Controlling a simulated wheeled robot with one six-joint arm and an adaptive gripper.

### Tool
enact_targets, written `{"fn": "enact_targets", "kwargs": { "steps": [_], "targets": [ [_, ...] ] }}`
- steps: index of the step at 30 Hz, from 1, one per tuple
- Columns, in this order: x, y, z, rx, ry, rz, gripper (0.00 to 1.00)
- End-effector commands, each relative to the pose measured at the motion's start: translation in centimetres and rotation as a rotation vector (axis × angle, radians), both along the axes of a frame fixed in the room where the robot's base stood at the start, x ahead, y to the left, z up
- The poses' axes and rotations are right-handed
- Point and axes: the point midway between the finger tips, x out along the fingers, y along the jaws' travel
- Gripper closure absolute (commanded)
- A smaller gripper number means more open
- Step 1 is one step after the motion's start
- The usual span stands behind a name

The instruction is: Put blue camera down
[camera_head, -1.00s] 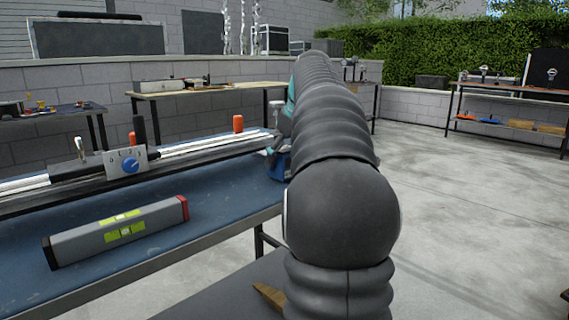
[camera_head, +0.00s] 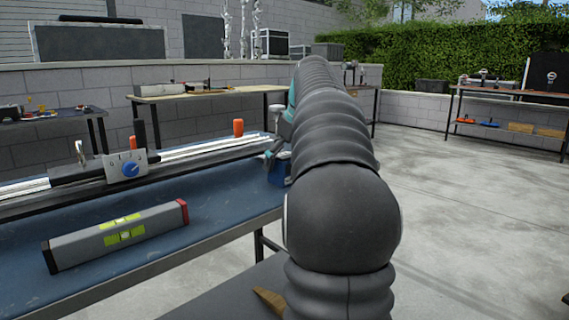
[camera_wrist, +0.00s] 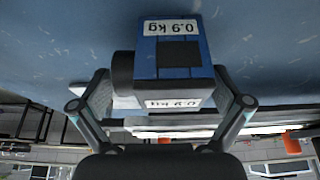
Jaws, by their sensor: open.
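The blue camera (camera_wrist: 200,58) has a black lens part on its left and white "0.9 kg" labels, and shows upside down in the wrist view. It rests on the blue table top (camera_wrist: 60,60). My gripper (camera_wrist: 162,95) is open, with one finger on each side of the camera and gaps that are hard to judge. In the head view the camera (camera_head: 279,172) is at the table's right end, partly hidden behind my arm. My gripper (camera_head: 276,150) there is mostly hidden too.
A grey spirit level (camera_head: 120,235) lies at the front of the table. A long rail tool with a blue knob (camera_head: 128,168) lies behind it. An orange object (camera_head: 238,128) stands near the rail's far end. The table's right edge is close to the camera.

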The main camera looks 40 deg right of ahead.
Motion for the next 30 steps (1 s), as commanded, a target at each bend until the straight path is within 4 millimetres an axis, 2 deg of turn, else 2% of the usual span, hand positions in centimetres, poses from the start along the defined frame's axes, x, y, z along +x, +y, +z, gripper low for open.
{"fn": "enact_targets", "kwargs": {
  "steps": [12,18,22,30],
  "targets": [
    [-2.8,-0.3,7.2,-0.001,-0.001,-0.002,0.0],
    [-3.9,-0.4,9.9,0.0,-0.001,0.0,0.0],
    [-4.3,-0.4,10.7,0.0,-0.001,0.0,0.0],
    [-4.5,-0.4,10.9,0.001,0.0,0.0,0.0]
  ]
}}
